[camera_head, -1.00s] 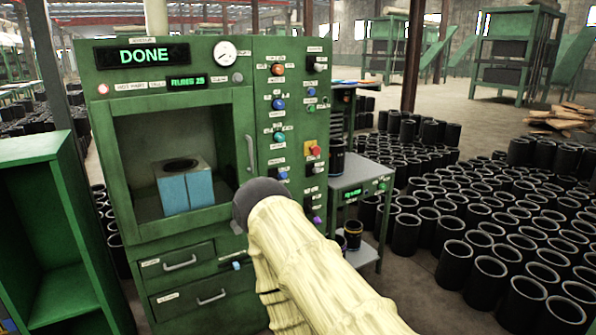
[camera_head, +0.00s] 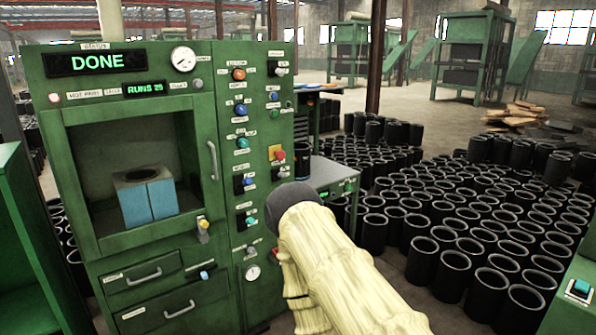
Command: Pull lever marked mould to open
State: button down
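The green press (camera_head: 75,165) stands at the left with its display reading DONE. Behind its window is a split block with light blue front halves (camera_head: 148,200), its two halves together. A small yellow-tipped lever (camera_head: 203,226) sits below the window's right corner, and a blue-tipped one (camera_head: 205,274) is beside the drawers. Several coloured knobs and levers line the right panel. Their labels are too small to read, so I cannot tell which is marked mould. My arm's dark rounded end (camera_head: 285,197) is in front of the panel's right edge; my gripper's fingers are not visible.
A grey side table (camera_head: 330,172) stands right of the press, partly behind my arm. Many black rubber sleeves (camera_head: 455,265) cover the floor at right. A green shelf (camera_head: 35,250) is at near left, and a green box with a button (camera_head: 578,290) is at lower right.

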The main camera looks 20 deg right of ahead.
aim_at(247, 181)
jog(key=z, duration=1.3)
jog(key=i, duration=1.15)
jog(key=u, duration=2.15)
